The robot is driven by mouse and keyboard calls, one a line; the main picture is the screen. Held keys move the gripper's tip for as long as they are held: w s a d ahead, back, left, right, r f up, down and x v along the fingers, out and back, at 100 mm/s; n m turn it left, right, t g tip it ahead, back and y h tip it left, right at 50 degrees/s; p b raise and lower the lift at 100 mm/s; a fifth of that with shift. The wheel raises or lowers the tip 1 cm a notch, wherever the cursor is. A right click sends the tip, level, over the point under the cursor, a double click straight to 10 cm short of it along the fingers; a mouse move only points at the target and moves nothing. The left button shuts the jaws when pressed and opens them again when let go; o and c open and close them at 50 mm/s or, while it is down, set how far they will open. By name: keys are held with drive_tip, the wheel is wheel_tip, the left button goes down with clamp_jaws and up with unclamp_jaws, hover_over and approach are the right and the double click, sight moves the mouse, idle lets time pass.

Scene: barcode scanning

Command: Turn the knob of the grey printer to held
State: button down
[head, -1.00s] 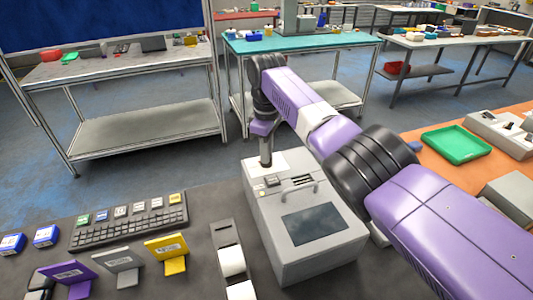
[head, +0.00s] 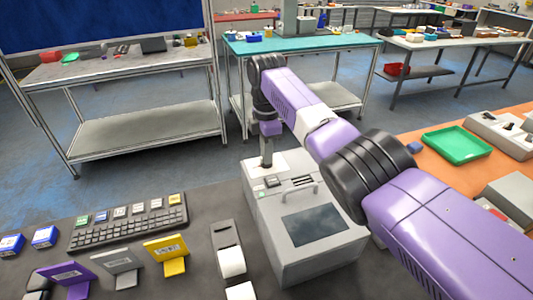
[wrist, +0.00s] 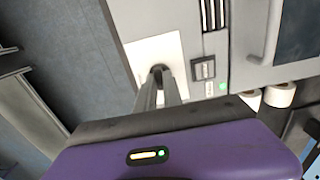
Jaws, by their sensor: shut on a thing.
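The grey printer (head: 285,245) stands on the dark table, with a white plate (head: 279,160) at the back left of its top. My gripper (head: 266,163) points down onto that plate. In the wrist view, the two fingers of my gripper (wrist: 160,80) are shut on the dark knob (wrist: 158,70), which they mostly hide. The knob's exact pointing direction cannot be told. The writing is too small to read.
A label roll holder (head: 226,240) stands close to the printer's left. A keyboard (head: 130,222) and purple, grey and yellow barcode stands are farther left. A green tray (head: 457,145) lies on the orange table at right.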

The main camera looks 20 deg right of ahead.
drive_tip(key=shift+w+r, duration=0.1)
drive_tip(key=shift+r, duration=0.05)
idle(0.3)
drive_tip(key=c, duration=1.5)
unclamp_jaws()
drive_tip(key=shift+r+b, duration=0.8)
drive_tip(key=shift+r, duration=3.05)
